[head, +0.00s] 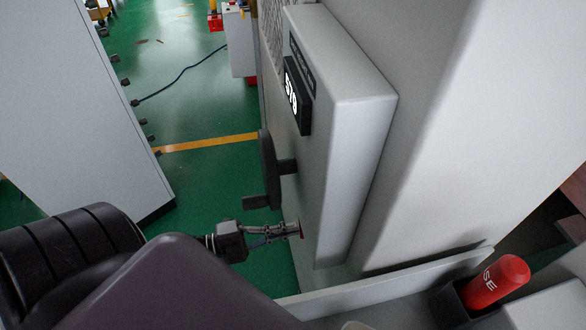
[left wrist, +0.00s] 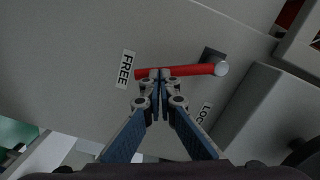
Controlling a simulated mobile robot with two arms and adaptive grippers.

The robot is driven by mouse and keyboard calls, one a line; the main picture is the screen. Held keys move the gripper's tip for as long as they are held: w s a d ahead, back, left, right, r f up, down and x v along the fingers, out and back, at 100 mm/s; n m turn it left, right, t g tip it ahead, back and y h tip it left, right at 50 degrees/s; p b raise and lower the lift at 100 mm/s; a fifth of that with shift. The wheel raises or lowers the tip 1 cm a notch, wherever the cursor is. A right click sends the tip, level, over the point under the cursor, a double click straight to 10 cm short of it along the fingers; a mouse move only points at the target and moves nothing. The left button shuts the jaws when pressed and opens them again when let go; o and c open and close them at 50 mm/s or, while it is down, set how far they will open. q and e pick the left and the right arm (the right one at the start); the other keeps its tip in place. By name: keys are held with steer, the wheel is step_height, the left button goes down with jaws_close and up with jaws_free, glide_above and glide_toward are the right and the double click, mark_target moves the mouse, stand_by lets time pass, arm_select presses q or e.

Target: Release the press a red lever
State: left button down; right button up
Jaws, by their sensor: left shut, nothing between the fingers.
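The red lever (left wrist: 196,70) lies across the grey panel in the left wrist view. Its left end is beside the FREE label (left wrist: 126,69), and its right end has a silver cap near a dark slot. A partly hidden label starting "LOC" (left wrist: 205,112) is below it. My left gripper (left wrist: 160,76) is shut and empty, its tips overlapping the lever's left half; I cannot tell whether they touch. In the head view my left gripper (head: 294,229) is at the machine's side panel, with only a sliver of red at its tips. My right gripper is not in view.
The grey machine (head: 345,150) fills the right of the head view. A dark handwheel (head: 268,168) projects above my gripper. A red cylinder marked "SE" (head: 497,283) stands lower right. A grey cabinet (head: 75,110) is at left, with open green floor (head: 200,190) between.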

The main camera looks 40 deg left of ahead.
arm_select(q)
steer(key=v, duration=1.1)
steer(key=shift+s+a, duration=0.2)
steer(key=shift+s, duration=0.15)
steer(key=shift+f, duration=0.15)
